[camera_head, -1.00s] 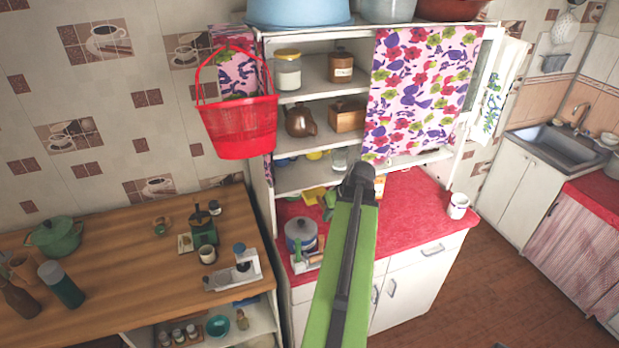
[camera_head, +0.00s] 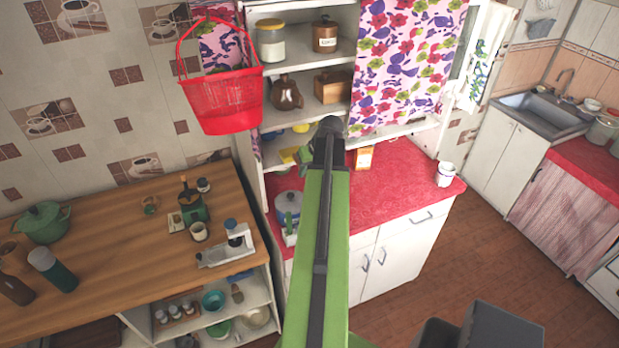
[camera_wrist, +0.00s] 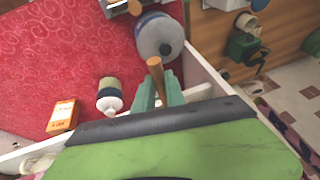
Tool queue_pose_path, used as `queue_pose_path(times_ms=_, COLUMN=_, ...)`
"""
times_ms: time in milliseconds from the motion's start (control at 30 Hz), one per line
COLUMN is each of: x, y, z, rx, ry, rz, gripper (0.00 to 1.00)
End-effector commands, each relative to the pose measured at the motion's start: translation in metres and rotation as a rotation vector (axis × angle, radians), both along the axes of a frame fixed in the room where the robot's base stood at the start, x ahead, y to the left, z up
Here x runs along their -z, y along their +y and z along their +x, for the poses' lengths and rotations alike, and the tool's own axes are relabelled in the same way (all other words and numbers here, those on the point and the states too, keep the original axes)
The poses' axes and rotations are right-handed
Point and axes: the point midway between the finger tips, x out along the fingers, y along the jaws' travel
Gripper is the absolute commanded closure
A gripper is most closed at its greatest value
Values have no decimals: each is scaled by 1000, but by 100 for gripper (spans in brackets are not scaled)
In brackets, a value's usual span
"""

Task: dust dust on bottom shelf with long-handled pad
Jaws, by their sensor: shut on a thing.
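My gripper (camera_wrist: 158,92) has teal fingers shut on a wooden handle (camera_wrist: 155,68) in the wrist view. The handle stands out beyond the fingertips; its pad end cannot be made out. In the head view my green arm reaches toward the white hutch and hides the gripper. The hutch's bottom shelf (camera_head: 279,147) lies above the red counter, just left of the arm's far end. It holds a yellow cup (camera_head: 301,128) and a blue item. A yellow piece (camera_head: 288,156) shows just below it; I cannot tell what it is. Dust cannot be made out.
The red counter (camera_head: 400,192) bears a lidded pot (camera_head: 288,203), an orange box (camera_head: 364,157) and a white mug (camera_head: 445,174). A red basket (camera_head: 222,100) hangs left of the shelves. A floral curtain (camera_head: 405,60) covers their right side. A wooden table (camera_head: 110,240) stands left.

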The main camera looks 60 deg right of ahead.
Motion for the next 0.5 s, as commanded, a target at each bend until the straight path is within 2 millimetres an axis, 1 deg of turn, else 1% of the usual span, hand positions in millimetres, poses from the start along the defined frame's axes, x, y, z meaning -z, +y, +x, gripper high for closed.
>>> queue_pose_path(times_ms=33, x=2, y=-6, z=6, rx=0, ry=0, rz=0, gripper=100)
queue_pose_path(times_ms=200, x=5, y=-17, z=21, rx=0, ry=0, rz=0, gripper=100)
queue_pose_path(times_ms=500, x=9, y=-34, z=45, rx=1, ry=0, rz=0, gripper=100)
